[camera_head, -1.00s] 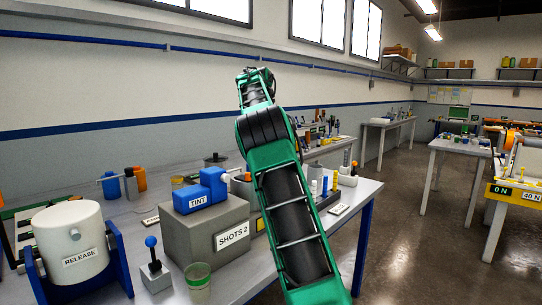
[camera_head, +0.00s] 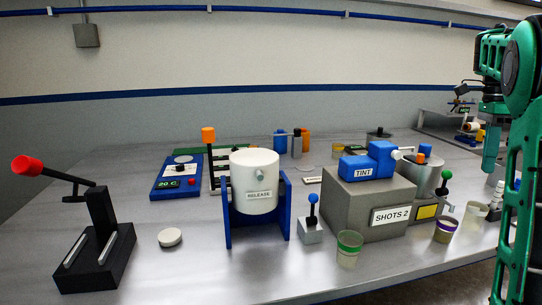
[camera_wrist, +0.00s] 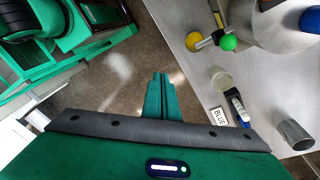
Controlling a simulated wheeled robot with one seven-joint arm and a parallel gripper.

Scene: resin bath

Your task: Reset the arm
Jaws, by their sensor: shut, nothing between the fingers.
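My arm stands at the right edge in the head view, green and black. My gripper (camera_head: 490,168) hangs there with its green fingers pointing down, beside the right part of the bench. In the wrist view the fingers of my gripper (camera_wrist: 158,80) are together with nothing between them, over the floor to the left of the bench edge.
The bench (camera_head: 190,270) holds a white RELEASE drum (camera_head: 255,172), a grey SHOTS 2 block (camera_head: 360,215) with a blue TINT unit, and a black stand with a red-knobbed lever (camera_head: 100,245). Cups (camera_head: 348,250) stand near the front edge. In the wrist view, a metal cylinder (camera_wrist: 296,134) stands on the bench.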

